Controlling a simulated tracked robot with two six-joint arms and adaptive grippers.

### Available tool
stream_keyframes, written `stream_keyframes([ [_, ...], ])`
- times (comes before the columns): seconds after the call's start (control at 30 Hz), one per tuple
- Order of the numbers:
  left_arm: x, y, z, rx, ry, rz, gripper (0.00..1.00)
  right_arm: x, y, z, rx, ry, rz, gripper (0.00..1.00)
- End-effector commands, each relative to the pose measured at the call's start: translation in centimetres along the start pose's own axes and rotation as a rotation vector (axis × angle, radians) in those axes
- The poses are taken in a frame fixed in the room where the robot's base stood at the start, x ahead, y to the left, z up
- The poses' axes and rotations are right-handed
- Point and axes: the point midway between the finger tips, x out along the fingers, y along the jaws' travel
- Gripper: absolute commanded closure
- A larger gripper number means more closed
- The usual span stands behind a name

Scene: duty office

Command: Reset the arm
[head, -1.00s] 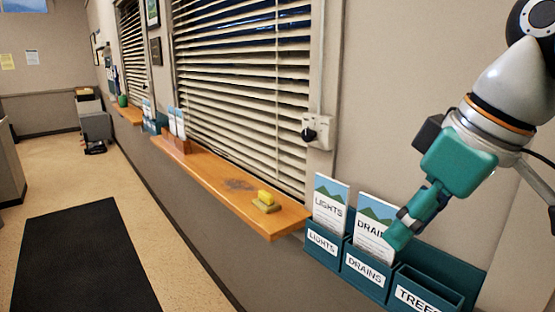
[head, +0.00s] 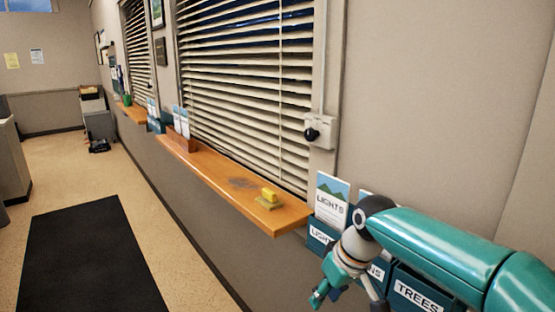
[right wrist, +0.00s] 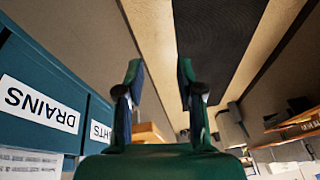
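My right arm (head: 440,240) comes in from the right edge in the head view, a teal link bent at a grey joint. My right gripper (head: 322,294) hangs low in front of the teal brochure holders, pointing down and left. In the right wrist view its two fingers (right wrist: 159,72) stand apart with nothing between them, so it is open and empty. My left gripper is not in view.
The holders' LIGHTS pocket (head: 321,233) holds a brochure (head: 331,197). The DRAINS pocket is partly hidden by my arm; the TREES pocket (head: 418,295) is beside it. A wooden sill (head: 215,174) carries a yellow sponge-like block (head: 269,196). Floor lies clear around a black mat (head: 85,260).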

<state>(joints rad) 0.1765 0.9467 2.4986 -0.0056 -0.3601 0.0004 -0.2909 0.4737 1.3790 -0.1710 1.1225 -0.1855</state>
Motion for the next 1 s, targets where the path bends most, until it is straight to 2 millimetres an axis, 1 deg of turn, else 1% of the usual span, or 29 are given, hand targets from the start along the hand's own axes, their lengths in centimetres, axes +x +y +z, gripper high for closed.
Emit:
stream_keyframes([
  [0.03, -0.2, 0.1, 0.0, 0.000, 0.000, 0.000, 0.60, 4.3, 0.6, 1.3, 0.038, -0.028, -0.019, 0.63],
  [0.07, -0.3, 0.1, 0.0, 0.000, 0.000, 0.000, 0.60, 6.5, 0.8, 2.0, 0.060, -0.033, -0.028, 0.63],
  [0.1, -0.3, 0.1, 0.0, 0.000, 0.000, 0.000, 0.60, 9.3, 0.9, 3.1, 0.092, -0.041, -0.042, 0.63],
  [0.13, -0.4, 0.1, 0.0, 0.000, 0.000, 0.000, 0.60, 11.4, 1.0, 4.1, 0.118, -0.046, -0.052, 0.63],
  [0.17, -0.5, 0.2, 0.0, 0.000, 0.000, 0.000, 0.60, 13.4, 1.1, 5.3, 0.144, -0.051, -0.061, 0.63],
  [0.2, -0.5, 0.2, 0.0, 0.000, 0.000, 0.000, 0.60, 16.0, 1.1, 7.0, 0.181, -0.058, -0.074, 0.63],
  [0.27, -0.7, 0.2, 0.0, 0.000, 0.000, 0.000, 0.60, 19.6, 0.9, 9.8, 0.244, -0.069, -0.092, 0.63],
  [0.3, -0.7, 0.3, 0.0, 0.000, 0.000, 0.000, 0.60, 21.8, 0.6, 12.0, 0.287, -0.077, -0.102, 0.63],
  [0.37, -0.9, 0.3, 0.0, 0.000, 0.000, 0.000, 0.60, 24.7, -0.1, 15.6, 0.358, -0.090, -0.116, 0.63],
  [0.4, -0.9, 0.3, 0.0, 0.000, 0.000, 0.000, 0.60, 26.2, -0.7, 18.0, 0.405, -0.099, -0.124, 0.63],
  [0.47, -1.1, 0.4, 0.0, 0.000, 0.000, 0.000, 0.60, 28.0, -1.7, 21.6, 0.476, -0.109, -0.130, 0.63],
  [0.5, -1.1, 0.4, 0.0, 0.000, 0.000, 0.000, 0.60, 28.8, -2.4, 23.9, 0.521, -0.117, -0.133, 0.63],
  [0.6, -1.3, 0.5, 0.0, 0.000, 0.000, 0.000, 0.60, 29.9, -4.0, 28.5, 0.615, -0.131, -0.131, 0.63],
  [0.7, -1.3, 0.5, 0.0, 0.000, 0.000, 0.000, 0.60, 30.0, -5.2, 31.3, 0.675, -0.137, -0.126, 0.63],
  [0.8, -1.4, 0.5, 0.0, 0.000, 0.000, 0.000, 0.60, 30.0, -5.6, 32.7, 0.705, -0.139, -0.122, 0.63],
  [0.9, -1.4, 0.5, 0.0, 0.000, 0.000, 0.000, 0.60, 29.9, -5.8, 33.0, 0.713, -0.138, -0.120, 0.63],
  [1.0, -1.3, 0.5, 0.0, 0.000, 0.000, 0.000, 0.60, 29.9, -5.8, 33.0, 0.712, -0.137, -0.120, 0.63],
])
